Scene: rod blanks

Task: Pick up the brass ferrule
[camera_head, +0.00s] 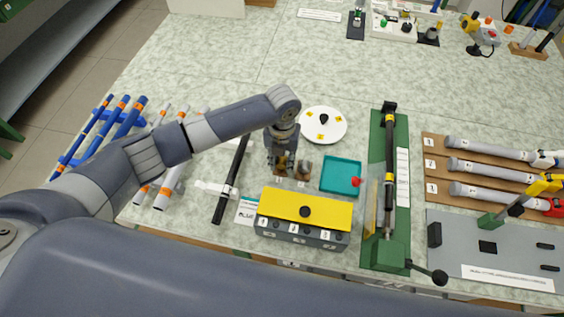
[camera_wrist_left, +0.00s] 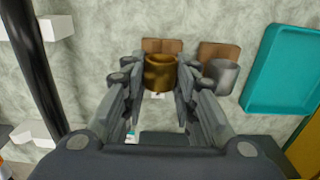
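The brass ferrule (camera_wrist_left: 160,73) is a short gold-brown ring standing upright at a small brown wooden block (camera_wrist_left: 162,46) in the left wrist view. In the head view the ferrule (camera_head: 281,167) is partly hidden under my left gripper (camera_head: 282,160). In the left wrist view my left gripper (camera_wrist_left: 160,80) is open, with one finger on each side of the ferrule. The gaps are narrow, and I cannot tell whether either finger touches it. My right gripper is not in view.
A grey ferrule (camera_wrist_left: 221,75) stands just right of the brass one at its own block. Further right lies a teal tray (camera_head: 341,176). A dark rod (camera_head: 232,180) lies to the left. A yellow-topped box (camera_head: 305,209) is in front, and a white round plate (camera_head: 323,124) behind.

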